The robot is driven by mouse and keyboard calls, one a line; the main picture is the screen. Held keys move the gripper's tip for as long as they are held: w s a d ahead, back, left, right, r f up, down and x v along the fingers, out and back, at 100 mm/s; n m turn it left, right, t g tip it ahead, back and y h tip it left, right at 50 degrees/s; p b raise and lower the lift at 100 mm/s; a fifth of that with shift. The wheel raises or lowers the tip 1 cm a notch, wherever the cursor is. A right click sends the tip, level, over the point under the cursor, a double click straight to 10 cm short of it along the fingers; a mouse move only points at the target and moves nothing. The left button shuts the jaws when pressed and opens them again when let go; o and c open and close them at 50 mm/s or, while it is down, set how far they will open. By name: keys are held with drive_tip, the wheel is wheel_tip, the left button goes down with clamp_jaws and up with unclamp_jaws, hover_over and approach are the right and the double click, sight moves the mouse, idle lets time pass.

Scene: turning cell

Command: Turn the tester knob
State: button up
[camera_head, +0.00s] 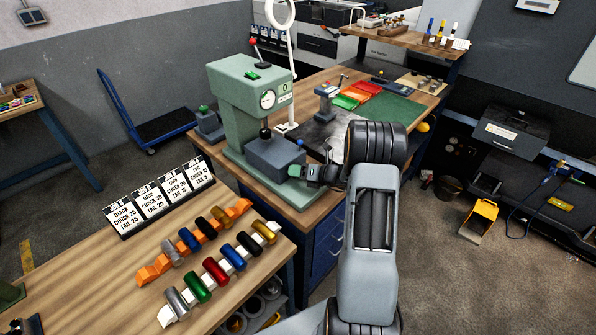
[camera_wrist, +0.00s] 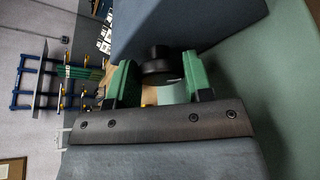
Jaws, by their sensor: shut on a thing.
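The tester (camera_head: 240,100) is a green press-like machine with a round dial, standing on the workbench. A blue-grey block (camera_head: 274,156) sits at its base, and it fills the upper part of the wrist view (camera_wrist: 200,22). The tester knob (camera_wrist: 157,62) is a short black cylinder beside this block, between my green fingers. My gripper (camera_wrist: 160,80) is shut on the knob, its fingers on either side. In the head view my gripper (camera_head: 298,171) is at the right side of the block, and the knob is hidden there.
A rack of coloured cylinders (camera_head: 215,270) and a row of job cards (camera_head: 160,195) stand on the wooden table at front left. A small vise-like stand (camera_head: 326,100), red and green trays (camera_head: 350,97) and a green mat (camera_head: 390,108) lie behind my gripper.

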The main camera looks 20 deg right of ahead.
drive_tip(key=o, duration=0.9)
drive_tip(key=b+v, duration=0.2)
drive_tip(key=v, duration=1.1)
drive_tip(key=shift+s+d+r+b, duration=0.2)
drive_tip(key=shift+s+b, duration=0.1)
drive_tip(key=shift+s, duration=0.05)
